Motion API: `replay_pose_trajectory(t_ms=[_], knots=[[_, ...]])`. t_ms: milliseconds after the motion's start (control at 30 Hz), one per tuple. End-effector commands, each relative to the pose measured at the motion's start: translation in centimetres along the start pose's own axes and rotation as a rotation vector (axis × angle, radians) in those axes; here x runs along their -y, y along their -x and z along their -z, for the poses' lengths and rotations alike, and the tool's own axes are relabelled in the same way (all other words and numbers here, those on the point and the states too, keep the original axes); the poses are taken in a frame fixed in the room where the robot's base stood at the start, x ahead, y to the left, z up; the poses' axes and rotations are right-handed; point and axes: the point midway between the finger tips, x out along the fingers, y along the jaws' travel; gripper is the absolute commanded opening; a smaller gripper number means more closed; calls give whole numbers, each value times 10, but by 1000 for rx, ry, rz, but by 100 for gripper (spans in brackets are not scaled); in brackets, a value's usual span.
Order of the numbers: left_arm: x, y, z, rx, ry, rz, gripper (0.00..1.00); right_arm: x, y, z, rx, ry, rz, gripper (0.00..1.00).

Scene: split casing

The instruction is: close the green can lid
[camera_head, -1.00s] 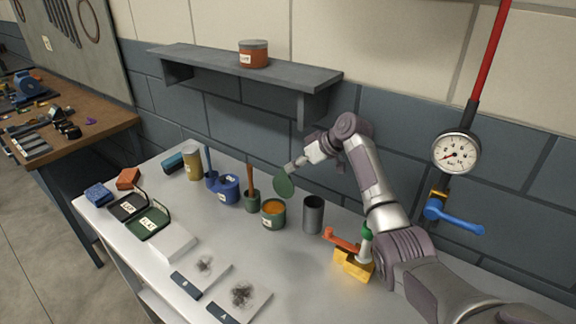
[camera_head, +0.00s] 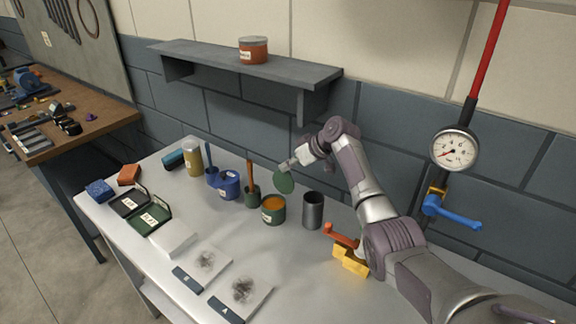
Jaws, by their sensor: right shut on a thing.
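The green can (camera_head: 272,214) stands open on the white bench with orange-yellow contents showing. Its round green lid (camera_head: 284,182) stands tilted up on edge above the can's back rim. My right gripper (camera_head: 288,166) is at the lid's upper edge, shut on it; the fingertips are small and partly hidden. I cannot tell whether the lid touches the can. My left gripper is not in view.
A grey metal cup (camera_head: 312,211) stands right of the can, and a small green pot with a brown handle (camera_head: 252,196) stands to its left. A blue can (camera_head: 229,186) is further left. A yellow block with an orange lever (camera_head: 349,256) sits at right. A shelf (camera_head: 240,68) overhangs the back.

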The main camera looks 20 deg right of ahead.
Motion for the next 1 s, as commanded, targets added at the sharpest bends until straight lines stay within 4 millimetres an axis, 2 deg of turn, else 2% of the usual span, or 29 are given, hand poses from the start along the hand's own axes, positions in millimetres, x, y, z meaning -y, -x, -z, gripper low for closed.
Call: replay_pose_trajectory(t_ms=[267,467,1000], knots=[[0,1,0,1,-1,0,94,0,0,0,0,3,-3,0],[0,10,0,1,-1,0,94,7,2,1,2,41,-39,0],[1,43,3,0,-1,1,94,46,-5,-6,2,306,-302,0]])
